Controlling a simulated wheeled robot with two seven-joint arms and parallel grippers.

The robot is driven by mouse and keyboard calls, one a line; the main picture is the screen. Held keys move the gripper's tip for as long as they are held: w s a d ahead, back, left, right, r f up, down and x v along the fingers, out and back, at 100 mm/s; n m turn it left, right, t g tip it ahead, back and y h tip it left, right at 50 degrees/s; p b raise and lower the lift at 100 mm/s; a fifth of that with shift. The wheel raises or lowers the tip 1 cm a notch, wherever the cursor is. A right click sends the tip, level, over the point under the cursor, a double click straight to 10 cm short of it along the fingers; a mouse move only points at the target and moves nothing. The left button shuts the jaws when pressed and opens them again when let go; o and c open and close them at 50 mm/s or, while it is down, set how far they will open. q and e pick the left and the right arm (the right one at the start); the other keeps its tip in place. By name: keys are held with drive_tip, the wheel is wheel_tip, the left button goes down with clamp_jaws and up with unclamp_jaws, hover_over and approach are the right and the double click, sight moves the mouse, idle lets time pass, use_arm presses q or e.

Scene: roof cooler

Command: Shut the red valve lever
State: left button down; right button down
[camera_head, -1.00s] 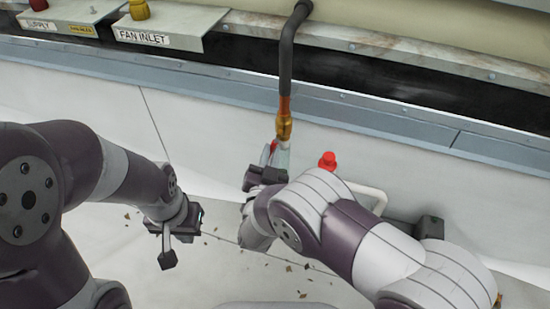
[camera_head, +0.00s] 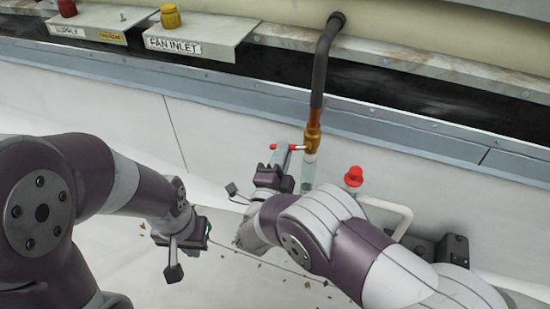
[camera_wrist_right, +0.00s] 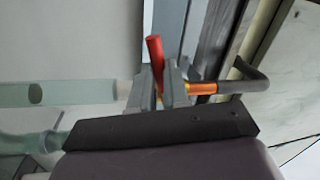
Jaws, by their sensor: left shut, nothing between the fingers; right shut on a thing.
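The red valve lever (camera_head: 289,147) sticks out to the left from the brass valve (camera_head: 313,135) at the lower end of the dark hanging pipe (camera_head: 320,75). The lever lies across the pipe's line. My right gripper (camera_head: 277,160) is shut on it. In the right wrist view the red lever (camera_wrist_right: 155,50) stands up between the grey fingers (camera_wrist_right: 165,88), beside the orange pipe end (camera_wrist_right: 203,88). The fingers hide part of the lever and valve. My left gripper (camera_head: 203,229) is shut and empty, lower left, apart from the valve.
A clear greenish tube-like shape (camera_head: 308,174) is below the valve. A red knob (camera_head: 354,176) and a white curved handle (camera_head: 395,210) are right of it, close to my right arm. The fan inlet box (camera_head: 200,36) is at the back left. Brown bits litter the pale floor.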

use_arm(q)
drive_tip(key=shift+a+f, duration=0.3)
drive_tip(key=shift+a, duration=0.2)
use_arm(e)
drive_tip(key=shift+a+r+m+h, duration=0.1)
drive_tip(key=shift+r+m+h, duration=0.25)
drive_tip(key=shift+m, duration=0.65)
drive_tip(key=shift+a+r+m+h, duration=0.15)
drive_tip(key=shift+r+m, duration=0.3)
drive_tip(key=shift+m, duration=0.55)
drive_tip(key=c, duration=1.1)
unclamp_jaws()
drive_tip(key=shift+d, duration=0.1)
use_arm(q)
drive_tip(key=shift+r, duration=0.1)
